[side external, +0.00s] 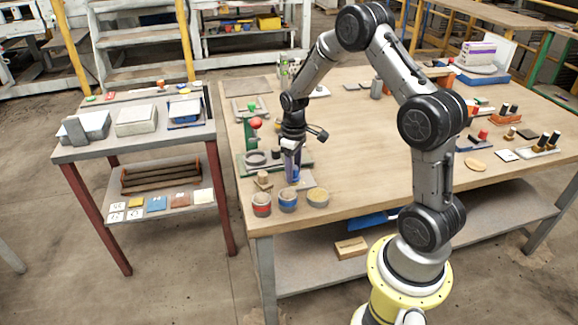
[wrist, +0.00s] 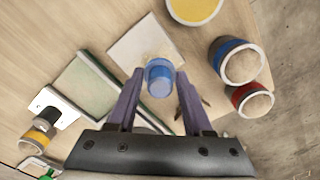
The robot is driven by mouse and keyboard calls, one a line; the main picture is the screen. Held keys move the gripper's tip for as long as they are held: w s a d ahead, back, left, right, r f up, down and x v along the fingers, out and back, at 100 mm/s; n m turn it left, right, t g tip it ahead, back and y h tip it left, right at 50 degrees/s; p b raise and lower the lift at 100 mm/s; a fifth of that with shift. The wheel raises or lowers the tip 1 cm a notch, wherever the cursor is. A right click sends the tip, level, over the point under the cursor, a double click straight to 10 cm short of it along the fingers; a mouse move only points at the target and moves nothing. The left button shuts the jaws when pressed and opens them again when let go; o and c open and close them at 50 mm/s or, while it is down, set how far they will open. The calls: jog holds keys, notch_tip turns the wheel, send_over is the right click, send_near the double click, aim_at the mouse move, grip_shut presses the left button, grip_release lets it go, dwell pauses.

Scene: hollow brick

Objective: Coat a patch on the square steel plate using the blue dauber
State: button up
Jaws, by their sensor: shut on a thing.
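My gripper (wrist: 160,76) is shut on the blue dauber (wrist: 159,82), which sits between the two fingertips in the wrist view. In the side external view my gripper (side external: 291,157) points down over the front left of the table, with the dauber (side external: 293,174) low between the fingers. A pale square plate (wrist: 128,46), which looks like the steel plate, lies just beyond the dauber in the wrist view and is partly covered by it. I cannot tell whether the dauber touches the plate.
Red (side external: 261,205), blue (side external: 288,201) and yellow (side external: 318,198) pots stand near the table's front edge, close to my gripper. A small wooden piece (side external: 264,180) stands left of it. A green-edged panel (wrist: 84,95) lies beside the plate. The table's middle (side external: 370,130) is clear.

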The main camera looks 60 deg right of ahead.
jog(key=shift+s+d, duration=2.15)
jog(key=shift+s, duration=0.15)
jog(key=shift+w+a, duration=2.7)
jog(key=shift+w, duration=0.05)
jog(key=shift+w+d, duration=0.1)
jog(key=shift+w, duration=0.15)
jog(key=shift+w+d, duration=0.25)
jog(key=shift+d, duration=0.05)
jog(key=shift+s+d, duration=2.7)
jog(key=shift+w+a, duration=2.75)
jog(key=shift+w, duration=0.05)
notch_tip(320, 180, up, 8)
jog(key=shift+s, duration=0.15)
